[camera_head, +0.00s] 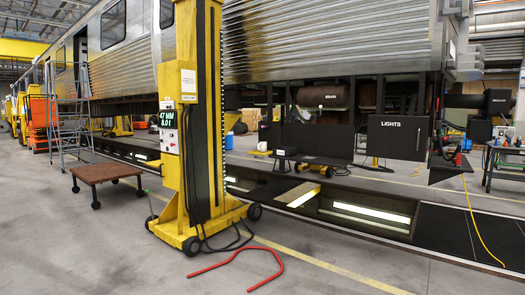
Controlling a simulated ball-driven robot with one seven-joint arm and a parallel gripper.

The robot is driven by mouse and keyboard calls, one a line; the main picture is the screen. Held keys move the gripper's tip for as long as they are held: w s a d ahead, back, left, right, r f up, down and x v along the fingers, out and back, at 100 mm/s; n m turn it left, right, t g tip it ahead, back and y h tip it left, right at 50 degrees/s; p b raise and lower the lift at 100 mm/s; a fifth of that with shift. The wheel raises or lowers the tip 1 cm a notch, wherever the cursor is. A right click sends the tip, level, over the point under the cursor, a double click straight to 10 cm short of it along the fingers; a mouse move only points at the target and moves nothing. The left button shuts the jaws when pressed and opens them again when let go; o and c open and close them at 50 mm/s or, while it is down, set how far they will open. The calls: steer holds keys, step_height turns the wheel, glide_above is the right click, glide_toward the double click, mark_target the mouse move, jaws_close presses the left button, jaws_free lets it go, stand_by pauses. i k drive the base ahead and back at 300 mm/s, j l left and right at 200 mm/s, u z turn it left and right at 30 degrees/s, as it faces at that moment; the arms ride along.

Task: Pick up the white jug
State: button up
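A small white object (262,146) stands on the floor beyond the pit, right of the yellow lifting column and below the raised railcar. It may be the white jug, but it is too small to make out a handle or spout. A yellow patch shows around its base. My gripper is not in view.
The yellow lifting column (172,195) on wheels stands in front, with cables at its foot. A red bent bar (275,268) lies on the floor. A low brown cart (106,173) is at left. A lit pit (365,214) crosses the floor under the railcar (330,42). The front left floor is clear.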

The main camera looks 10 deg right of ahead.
mark_target(261, 147)
steer(key=i+z, duration=0.1)
steer(key=i, duration=4.75)
